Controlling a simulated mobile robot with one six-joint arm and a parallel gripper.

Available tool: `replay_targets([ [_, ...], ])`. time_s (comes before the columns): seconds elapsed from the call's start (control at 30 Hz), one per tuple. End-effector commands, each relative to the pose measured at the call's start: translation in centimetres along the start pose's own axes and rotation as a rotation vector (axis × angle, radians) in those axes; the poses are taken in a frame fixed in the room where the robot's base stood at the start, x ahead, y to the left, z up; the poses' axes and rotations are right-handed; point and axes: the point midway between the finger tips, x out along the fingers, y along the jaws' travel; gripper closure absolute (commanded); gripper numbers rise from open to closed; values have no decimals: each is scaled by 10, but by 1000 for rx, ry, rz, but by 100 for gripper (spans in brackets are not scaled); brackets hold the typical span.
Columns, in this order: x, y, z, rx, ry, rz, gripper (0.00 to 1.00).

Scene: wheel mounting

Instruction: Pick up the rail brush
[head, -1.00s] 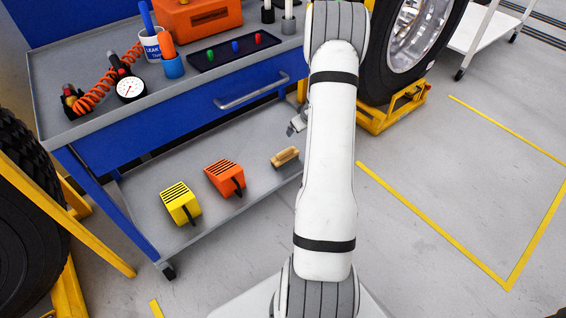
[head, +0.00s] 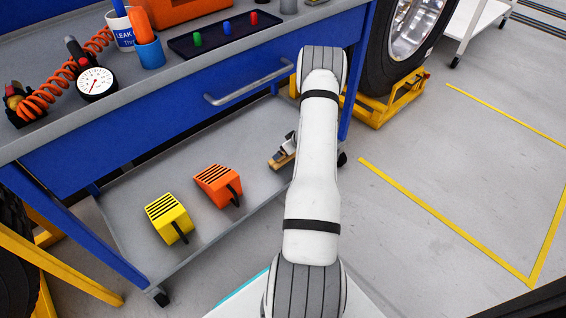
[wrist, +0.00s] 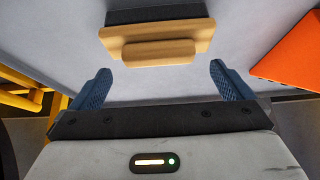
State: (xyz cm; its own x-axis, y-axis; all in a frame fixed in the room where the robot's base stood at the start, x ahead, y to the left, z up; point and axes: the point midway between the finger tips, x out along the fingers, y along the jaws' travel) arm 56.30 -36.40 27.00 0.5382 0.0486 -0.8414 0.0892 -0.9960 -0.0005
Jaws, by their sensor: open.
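The rail brush (wrist: 158,45) has a pale wooden body with a dark bristle part and lies on the lower shelf of the blue cart. In the wrist view it is centred ahead of my open gripper (wrist: 152,88), whose two blue fingertips stand apart on either side of it. The brush is not between the fingers and appears untouched. In the head view the brush (head: 277,163) shows only partly, because my gripper (head: 288,146) covers some of it.
An orange block (head: 219,186) and a yellow block (head: 167,218) with black stripes stand on the lower shelf (head: 130,208), left of the brush. The cart's blue drawer front (head: 150,125) overhangs the shelf. A wheel on a yellow stand (head: 385,105) is behind right.

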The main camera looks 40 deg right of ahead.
Motion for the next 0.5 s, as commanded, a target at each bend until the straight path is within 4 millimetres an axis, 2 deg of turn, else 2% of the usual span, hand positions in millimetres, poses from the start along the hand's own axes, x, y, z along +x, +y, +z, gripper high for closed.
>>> replay_targets([
  [0.03,12,0,5,0,0,1,0],
  [0.2,32,2,5,3,0,3,0],
  [0.43,31,2,4,6,0,4,0],
  [0.5,31,2,4,6,-1,4,5],
])
